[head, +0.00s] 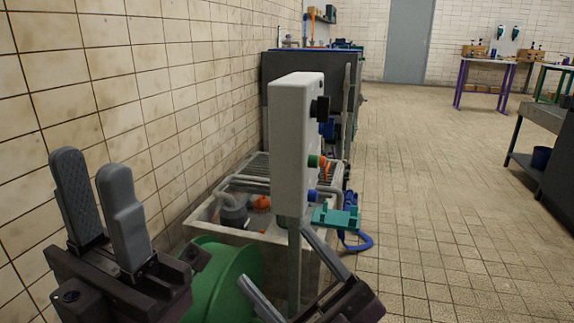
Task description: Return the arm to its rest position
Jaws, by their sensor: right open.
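My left gripper (92,164) is at the lower left in front of the tiled wall. Its two grey fingers point up, with a narrow gap between them, and nothing shows in the gap. My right gripper (272,255) is at the bottom centre, its fingers spread wide apart and empty. It is in front of the grey post below the pale panel (294,145), and its lower part is cut off by the frame edge.
A basin (200,222) with pipes and an orange part (261,203) stands behind the panel. A green round object (222,277) is between my grippers. A teal piece (335,218) and blue hose (361,241) are right of the panel.

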